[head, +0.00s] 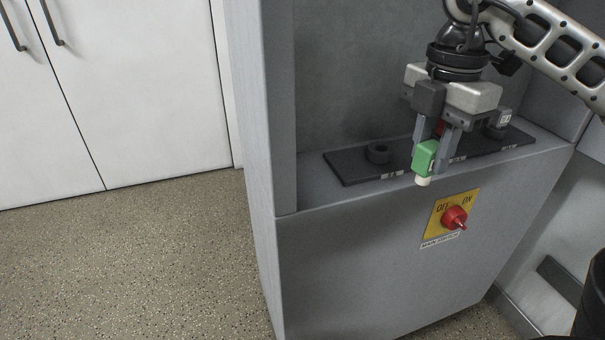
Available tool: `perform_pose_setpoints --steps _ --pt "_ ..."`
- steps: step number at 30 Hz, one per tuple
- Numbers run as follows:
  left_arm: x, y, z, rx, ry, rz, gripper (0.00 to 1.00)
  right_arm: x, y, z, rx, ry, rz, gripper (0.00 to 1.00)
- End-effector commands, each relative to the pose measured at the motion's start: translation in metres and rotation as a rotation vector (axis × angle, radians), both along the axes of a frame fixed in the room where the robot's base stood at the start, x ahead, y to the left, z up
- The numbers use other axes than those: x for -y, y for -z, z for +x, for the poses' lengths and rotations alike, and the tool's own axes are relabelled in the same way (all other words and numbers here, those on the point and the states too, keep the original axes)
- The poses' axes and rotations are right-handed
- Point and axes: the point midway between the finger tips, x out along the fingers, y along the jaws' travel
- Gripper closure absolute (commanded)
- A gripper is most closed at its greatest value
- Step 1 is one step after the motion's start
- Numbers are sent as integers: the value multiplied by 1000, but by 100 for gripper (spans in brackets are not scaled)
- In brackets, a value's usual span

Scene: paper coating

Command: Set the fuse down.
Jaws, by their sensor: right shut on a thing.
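The fuse (425,157) is a green block with a pale, whitish end pointing down. My right gripper (434,152) is shut on the fuse, with a grey finger on each side. It holds the fuse in front of a black plate on the cabinet ledge. The black plate (350,171) carries a round black socket (379,152) at its left and another round holder (497,129) at its right. The plate's middle is partly hidden behind the gripper, where a bit of red shows. My left gripper is not in view.
The grey cabinet (350,260) has a yellow OFF/ON plate (433,228) with a red rotary switch (454,217) on its front, below the fuse. A grey side wall stands left of the ledge. White doors (130,90) and open speckled floor (150,260) lie farther left.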

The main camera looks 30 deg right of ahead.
Motion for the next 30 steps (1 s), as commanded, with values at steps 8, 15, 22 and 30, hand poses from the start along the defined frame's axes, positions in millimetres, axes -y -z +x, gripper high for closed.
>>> perform_pose_setpoints --steps 8,15,22,30 --pt "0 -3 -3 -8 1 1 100 -7 -4 17 1 136 1 96" --pt "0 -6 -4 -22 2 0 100 -37 -4 76 1 136 0 96" --pt "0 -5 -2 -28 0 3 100 -62 -3 130 1 137 -1 96" --pt "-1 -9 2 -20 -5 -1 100 -83 3 175 -2 140 -4 96"
